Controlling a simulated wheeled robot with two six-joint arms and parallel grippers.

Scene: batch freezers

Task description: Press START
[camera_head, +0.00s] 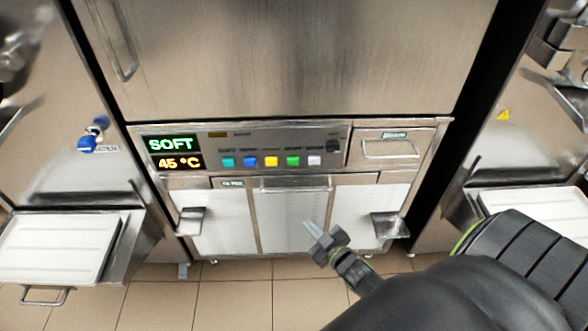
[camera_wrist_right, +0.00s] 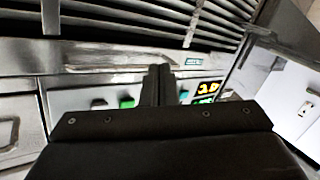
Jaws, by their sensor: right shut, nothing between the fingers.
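The control panel (camera_head: 245,148) on the middle machine carries a row of coloured buttons under small labels. From left to right they are a teal button (camera_head: 228,162), a blue button (camera_head: 249,162), a yellow button (camera_head: 270,161), a green button (camera_head: 292,160) and a pale grey button (camera_head: 314,160). The labels are too blurred to read surely. My right gripper (camera_head: 309,227) is shut and empty, below and in front of the panel, touching no button. In the right wrist view, its fingers (camera_wrist_right: 160,75) stand between the green button (camera_wrist_right: 127,102) and the teal button (camera_wrist_right: 184,96). My left gripper is out of view.
A display (camera_head: 172,144) reads SOFT, with 45 °C below. A small drawer (camera_head: 390,149) sits right of the panel. Two small metal ledges (camera_head: 190,220) (camera_head: 388,226) jut out low on the machine. White trays stand at both sides (camera_head: 60,245) (camera_head: 540,205). Free space lies before the panel.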

